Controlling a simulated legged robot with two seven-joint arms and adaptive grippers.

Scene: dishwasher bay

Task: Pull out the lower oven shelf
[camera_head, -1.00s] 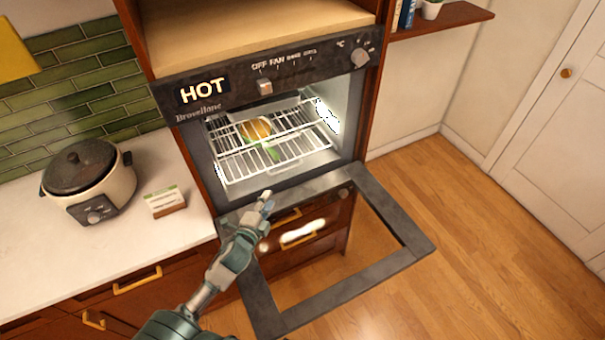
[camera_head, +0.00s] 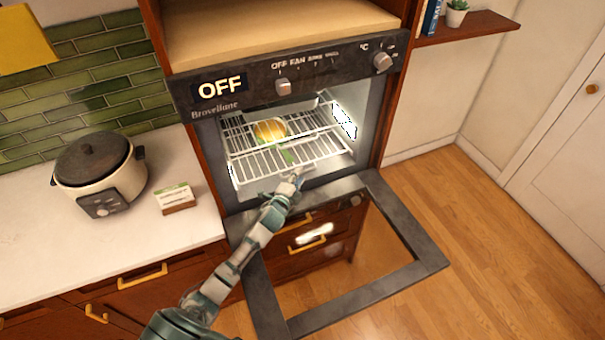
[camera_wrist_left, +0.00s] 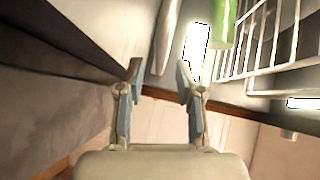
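The oven (camera_head: 205,150) stands with its door (camera_head: 375,285) folded down. White wire shelves show inside; the lower shelf (camera_head: 262,170) has its front edge near the opening. The upper and lower wires overlap, so the levels are hard to separate. My left gripper (camera_head: 297,181) is at the oven mouth, just in front of the lower shelf's front edge. In the left wrist view its two fingers (camera_wrist_left: 159,72) are apart with nothing between them, and white shelf wires (camera_wrist_left: 262,68) lie to their right. Contact with the shelf is not visible. My right gripper is not in view.
A golden round item (camera_head: 270,129) and a green item (camera_head: 287,156) are in the oven. The panel display (camera_head: 221,88) reads OFF. A cooker (camera_head: 97,175) and a small box (camera_head: 175,198) stand on the counter (camera_head: 130,245). The wooden floor (camera_head: 470,235) at right is clear.

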